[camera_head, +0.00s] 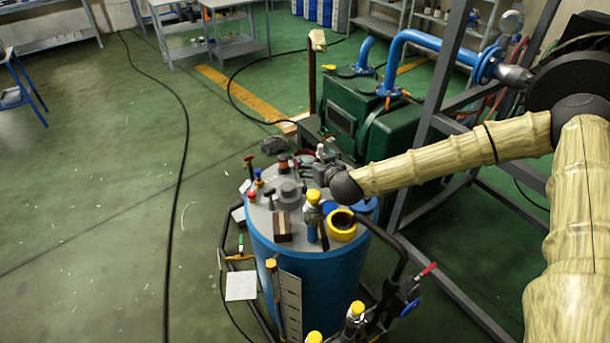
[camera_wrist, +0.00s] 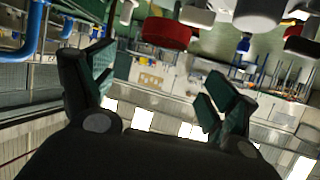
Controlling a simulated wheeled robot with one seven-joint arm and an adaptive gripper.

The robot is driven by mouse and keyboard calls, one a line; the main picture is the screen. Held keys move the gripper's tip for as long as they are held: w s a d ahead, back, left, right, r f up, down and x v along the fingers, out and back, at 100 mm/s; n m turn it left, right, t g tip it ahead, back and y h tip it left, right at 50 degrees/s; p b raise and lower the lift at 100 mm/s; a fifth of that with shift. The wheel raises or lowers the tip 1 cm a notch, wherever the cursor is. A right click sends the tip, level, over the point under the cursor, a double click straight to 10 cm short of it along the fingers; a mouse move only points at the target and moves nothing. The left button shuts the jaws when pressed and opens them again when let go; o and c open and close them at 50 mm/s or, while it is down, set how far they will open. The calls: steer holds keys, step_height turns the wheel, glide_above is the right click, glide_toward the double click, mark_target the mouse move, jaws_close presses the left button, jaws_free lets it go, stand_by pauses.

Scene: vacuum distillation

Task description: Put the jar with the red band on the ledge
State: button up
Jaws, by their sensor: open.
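The blue tank (camera_head: 310,270) carries several small jars and fittings on its top. A small jar with an orange-red band (camera_head: 283,162) stands toward the back of that top; I cannot be sure it is the task's jar. My gripper (camera_head: 308,168) is over the tank's right back part, pointing left and close to this jar. In the wrist view, which looks tilted over, a red part (camera_wrist: 167,32) hangs at the top, beyond my open gripper (camera_wrist: 155,88). Nothing is between the fingers. I cannot tell which surface is the ledge.
A yellow ring-shaped piece (camera_head: 341,226), a brown block (camera_head: 282,228) and a yellow-capped fitting (camera_head: 313,205) crowd the tank top. A green machine (camera_head: 360,115) stands behind, and a grey metal frame (camera_head: 425,150) is at right. The green floor at left is mostly clear.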

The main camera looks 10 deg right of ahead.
mark_target(302, 154)
steer(key=shift+s+f+p+x, duration=0.15)
steer(key=shift+f+p+x, duration=0.2)
steer(key=shift+x, duration=1.6)
steer(key=shift+s+f+p+x, duration=0.1)
steer(key=shift+f+p+x, duration=0.3)
steer(key=shift+x, duration=1.5)
steer(key=shift+s+f+p+x, duration=0.15)
steer(key=shift+p+x, duration=0.35)
steer(key=shift+x, duration=1.45)
steer(key=shift+a, duration=0.1)
steer(key=shift+w, duration=0.1)
steer(key=c, duration=1.6)
steer(key=shift+r, duration=0.15)
